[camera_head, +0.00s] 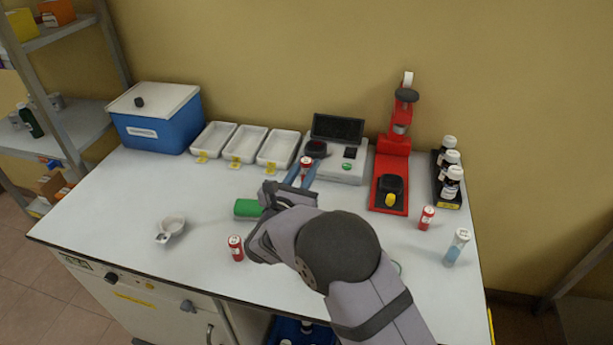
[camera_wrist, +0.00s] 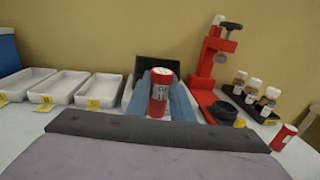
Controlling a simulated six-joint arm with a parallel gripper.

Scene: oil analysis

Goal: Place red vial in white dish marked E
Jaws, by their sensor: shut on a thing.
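My gripper (camera_head: 304,172) is shut on a red vial (camera_head: 306,164) with a white top and pale label. In the wrist view the vial (camera_wrist: 159,92) stands roughly upright between the two blue fingers. It appears raised in front of the grey analyser. Three white dishes (camera_head: 213,138) (camera_head: 246,144) (camera_head: 278,149) stand in a row to its left, each with a yellow tag. The tag letters are too small to read, so I cannot tell which is E. The dishes look empty.
Other red vials stand at the front (camera_head: 236,248) and right (camera_head: 427,217). The grey analyser (camera_head: 347,165), red press (camera_head: 391,170) and bottle rack (camera_head: 448,190) are at the back right. A blue box (camera_head: 160,128) stands left. A green object (camera_head: 248,208) is beside my arm.

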